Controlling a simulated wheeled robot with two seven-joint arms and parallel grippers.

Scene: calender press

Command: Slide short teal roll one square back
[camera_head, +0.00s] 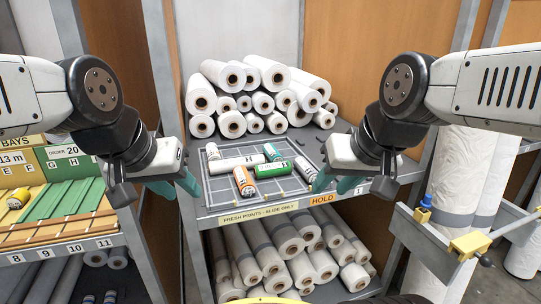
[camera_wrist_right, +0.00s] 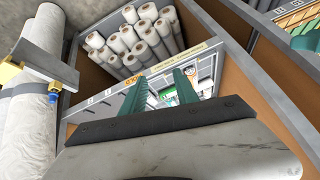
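The short teal roll (camera_head: 272,152), with a pale end, lies at the back of a gridded board (camera_head: 215,197) on the shelf. A longer white roll marked H (camera_head: 240,163) lies to its left, and a green roll (camera_head: 273,169) lies in front of it. My left gripper (camera_head: 174,187) is at the board's left front, apart from the rolls, its teal fingers spread. My right gripper (camera_head: 336,184) is at the board's right front, empty. Its open fingers (camera_wrist_right: 162,88) show in the right wrist view, with part of the board between them.
An orange roll (camera_head: 243,180), a small white roll (camera_head: 213,150) and a white-and-red roll (camera_head: 303,169) also lie on the board. White rolls (camera_head: 251,95) are stacked behind. The front lip reads "FRESH PRINTS - SLIDE ONLY" (camera_head: 258,212). Side posts flank the shelf.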

